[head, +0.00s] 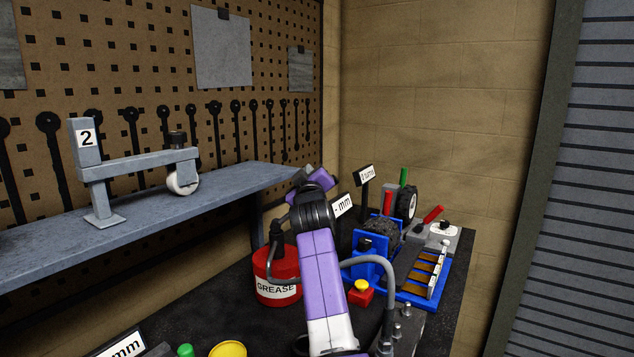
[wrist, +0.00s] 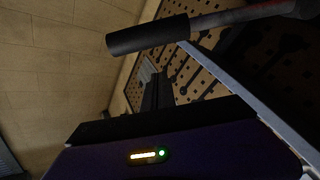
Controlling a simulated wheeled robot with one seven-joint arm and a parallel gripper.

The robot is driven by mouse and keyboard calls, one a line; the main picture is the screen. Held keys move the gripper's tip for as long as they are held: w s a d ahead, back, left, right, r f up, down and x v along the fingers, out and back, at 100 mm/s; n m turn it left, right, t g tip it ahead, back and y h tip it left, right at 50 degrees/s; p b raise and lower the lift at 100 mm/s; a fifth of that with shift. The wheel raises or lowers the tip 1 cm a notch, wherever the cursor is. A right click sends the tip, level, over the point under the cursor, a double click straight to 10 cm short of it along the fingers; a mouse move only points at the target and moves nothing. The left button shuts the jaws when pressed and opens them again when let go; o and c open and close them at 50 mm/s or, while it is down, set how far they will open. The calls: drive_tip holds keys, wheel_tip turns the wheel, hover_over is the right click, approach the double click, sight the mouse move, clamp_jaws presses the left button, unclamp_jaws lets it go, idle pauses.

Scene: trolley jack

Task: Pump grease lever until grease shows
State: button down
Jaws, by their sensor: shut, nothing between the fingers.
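A red pot (head: 262,270) labelled GREASE stands on the dark bench, partly behind my purple arm. A dark upright pump part (head: 276,235) rises from its top. A grey hose (head: 385,268) curves out on the arm's other side. In the wrist view, a lever with a black grip (wrist: 148,36) and a metal rod (wrist: 240,15) crosses the top. My gripper (wrist: 157,78) is shut and empty, with its fingertips showing just below the grip, apart from it in the picture. In the head view the fingers are hidden behind my arm. I see no grease.
A blue fixture (head: 368,262) with a dark roller and a yellow-and-red button (head: 360,292) stand right of my arm. A grey shelf (head: 150,215) holds a bracket with a wheel (head: 182,178), marked 2. A yellow cup (head: 228,349) is at the front. A pegboard wall is behind.

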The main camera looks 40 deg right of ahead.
drive_tip(key=s+f, duration=0.1)
drive_tip(key=s+d+f+p, duration=0.1)
drive_tip(key=f, duration=0.1)
drive_tip(key=shift+d, duration=0.15)
